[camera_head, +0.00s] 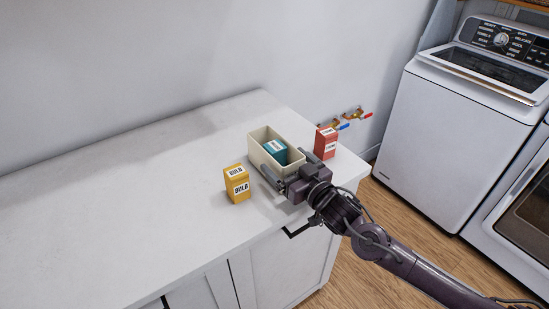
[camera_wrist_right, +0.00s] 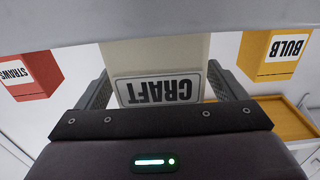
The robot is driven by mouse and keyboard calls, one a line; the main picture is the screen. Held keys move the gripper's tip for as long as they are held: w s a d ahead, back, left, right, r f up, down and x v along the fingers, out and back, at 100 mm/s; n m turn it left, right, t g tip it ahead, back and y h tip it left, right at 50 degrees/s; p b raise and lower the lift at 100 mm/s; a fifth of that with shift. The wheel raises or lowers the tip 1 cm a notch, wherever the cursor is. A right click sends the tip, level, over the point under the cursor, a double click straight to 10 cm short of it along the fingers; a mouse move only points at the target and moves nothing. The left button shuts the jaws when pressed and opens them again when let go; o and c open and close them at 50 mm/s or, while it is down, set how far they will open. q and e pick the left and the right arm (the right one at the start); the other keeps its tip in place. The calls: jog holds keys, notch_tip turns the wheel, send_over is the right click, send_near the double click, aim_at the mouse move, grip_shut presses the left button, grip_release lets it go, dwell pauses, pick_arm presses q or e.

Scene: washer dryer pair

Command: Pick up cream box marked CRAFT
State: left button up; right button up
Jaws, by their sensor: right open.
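The cream box (camera_head: 257,150) is open-topped and stands on the white counter (camera_head: 110,210), with a teal box (camera_head: 275,151) inside it. Its CRAFT label (camera_wrist_right: 157,90) shows upside down in the right wrist view. My right gripper (camera_head: 291,170) is at the box's near end, open, one finger on each side of it. In the right wrist view the fingers (camera_wrist_right: 160,88) flank the label; I cannot tell whether they touch the walls. The gripper hides the box's near end in the head view. My left gripper is not in view.
A yellow BULB box (camera_head: 237,184) stands left of the gripper, close to its left finger. A red box (camera_head: 325,143) stands to the right, near the other finger. The counter's left part is clear. A white washer (camera_head: 455,130) stands beyond the counter's right end.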

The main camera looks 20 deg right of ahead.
jog(key=shift+x, duration=0.9)
jog(key=shift+f, duration=0.1)
jog(key=c, duration=1)
jog(key=shift+c, duration=0.6)
